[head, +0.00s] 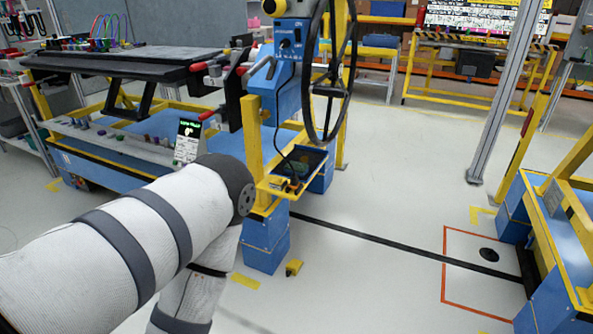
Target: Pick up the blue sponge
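I cannot make out a blue sponge in the head view. A small tray (318,160) on the yellow and blue stand at the centre holds a few small items, too small to identify. A white arm of mine comes in from the left, bends near the centre and runs down out of the picture. Neither of my grippers shows.
A blue and yellow workbench (110,150) with a raised black panel (120,66) stands at the left. A black steering wheel (333,70) is mounted on the central stand. A small yellow object (294,268) lies on the floor. Open floor (400,200) extends to the right.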

